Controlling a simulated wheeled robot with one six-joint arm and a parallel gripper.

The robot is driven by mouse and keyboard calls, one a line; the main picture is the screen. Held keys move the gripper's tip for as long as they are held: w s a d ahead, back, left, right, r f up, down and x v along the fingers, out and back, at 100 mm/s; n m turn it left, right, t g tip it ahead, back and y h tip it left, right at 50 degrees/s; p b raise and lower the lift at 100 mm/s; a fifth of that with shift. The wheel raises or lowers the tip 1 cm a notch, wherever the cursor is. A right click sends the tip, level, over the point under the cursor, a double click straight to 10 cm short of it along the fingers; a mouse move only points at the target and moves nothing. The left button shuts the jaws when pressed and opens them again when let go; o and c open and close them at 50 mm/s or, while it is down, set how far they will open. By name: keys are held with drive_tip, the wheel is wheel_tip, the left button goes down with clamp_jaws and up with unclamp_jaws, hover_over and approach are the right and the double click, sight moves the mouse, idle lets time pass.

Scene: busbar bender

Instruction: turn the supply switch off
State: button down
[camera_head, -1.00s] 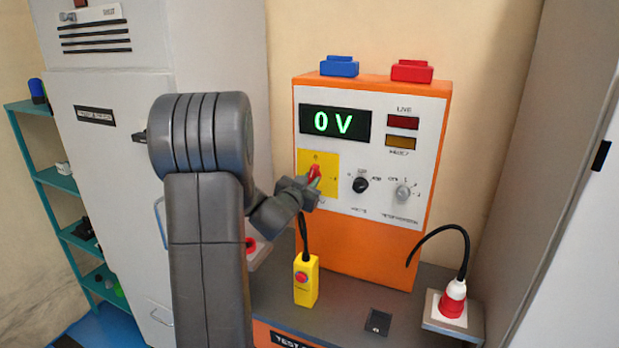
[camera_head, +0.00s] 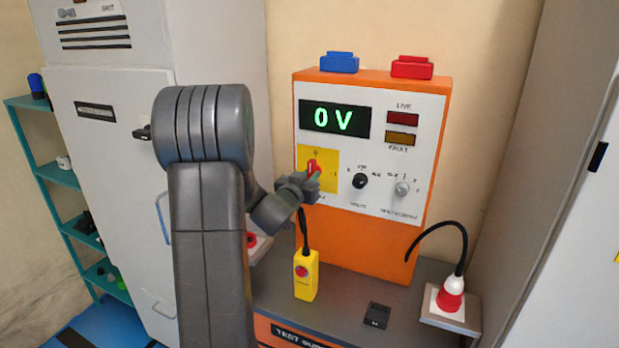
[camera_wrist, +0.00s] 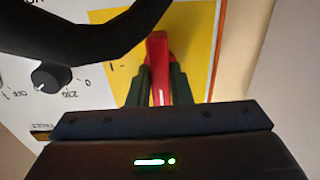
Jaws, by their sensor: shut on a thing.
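The supply switch is a red handle (camera_head: 312,167) on a yellow plate (camera_head: 330,157) at the left of the orange and white test supply panel. In the wrist view the red handle (camera_wrist: 158,70) stands between the two dark fingers. My gripper (camera_head: 309,177) is shut on this handle. In the head view the handle points roughly upward, and the gripper hides its lower part. The display (camera_head: 334,119) reads 0 V in green. The live lamp (camera_head: 403,118) looks dark red and the fault lamp (camera_head: 400,138) dull amber.
A black knob (camera_head: 360,181) and a grey knob (camera_head: 402,189) sit right of the switch. A red plug (camera_head: 451,296) with a black cable stands at the bench's right. Blue (camera_head: 339,62) and red (camera_head: 412,67) blocks top the panel.

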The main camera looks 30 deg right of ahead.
drive_tip(key=c, duration=1.3)
unclamp_jaws()
drive_tip(key=b+v, duration=0.2)
drive_tip(key=v, duration=1.2)
drive_tip(key=shift+d+b, duration=0.1)
drive_tip(key=shift+b, duration=0.3)
drive_tip(key=p+x, duration=0.3)
drive_tip(key=x, duration=1.1)
